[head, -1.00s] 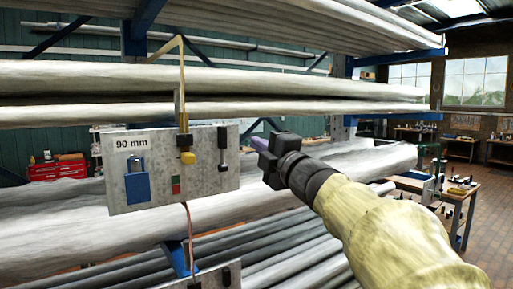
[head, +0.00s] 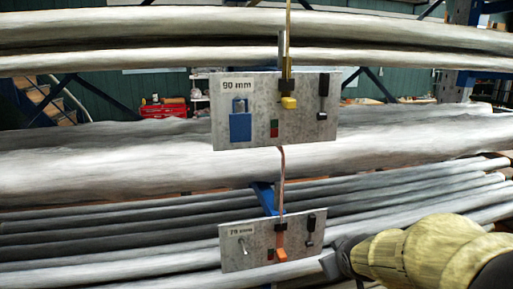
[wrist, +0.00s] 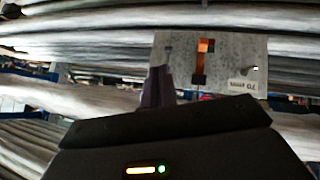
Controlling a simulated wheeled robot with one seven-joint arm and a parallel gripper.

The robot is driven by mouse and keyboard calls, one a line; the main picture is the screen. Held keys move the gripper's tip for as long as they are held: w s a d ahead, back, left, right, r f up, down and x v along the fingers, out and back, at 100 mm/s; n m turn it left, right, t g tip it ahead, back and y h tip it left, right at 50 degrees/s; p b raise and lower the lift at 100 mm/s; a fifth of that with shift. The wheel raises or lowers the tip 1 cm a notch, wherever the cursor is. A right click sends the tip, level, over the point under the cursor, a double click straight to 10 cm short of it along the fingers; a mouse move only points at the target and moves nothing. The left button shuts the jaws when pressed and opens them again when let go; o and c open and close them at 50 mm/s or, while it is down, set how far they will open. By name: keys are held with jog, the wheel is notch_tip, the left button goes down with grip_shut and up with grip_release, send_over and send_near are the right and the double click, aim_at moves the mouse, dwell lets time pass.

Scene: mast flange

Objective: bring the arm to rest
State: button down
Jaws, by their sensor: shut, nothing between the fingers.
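My gripper (head: 335,262) is low and right of centre in the head view, beside the lower right corner of the lower metal plate (head: 232,262). Its fingers (wrist: 158,85) show as narrow purple-grey shapes in the wrist view, together and with nothing held. The lower plate (wrist: 180,60) appears upside down there, behind the fingertips. I cannot tell whether the fingers touch it. My pale yellow arm reaches in from the lower right of the head view.
The upper plate (head: 255,132), marked 90 mm, carries a blue padlock (head: 240,125), a yellow-ended fitting (head: 288,102) and a black handle (head: 323,95). The lower plate has an orange-ended fitting (head: 281,254). Long pale pipes (head: 120,160) fill the rack behind.

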jog(key=s+a+f+m+g, duration=0.2)
jog(key=s+f+g, duration=0.1)
jog(key=s+f, duration=0.2)
jog(key=s+a+f+m+g+y, duration=0.1)
jog(key=s+a+f+g, duration=0.1)
jog(key=s+f, duration=0.4)
jog(key=s+g, duration=0.1)
jog(key=s, duration=0.1)
jog(key=shift+s+a+m, duration=0.25)
jog(key=shift+s+m, duration=0.05)
jog(key=shift+m, duration=0.1)
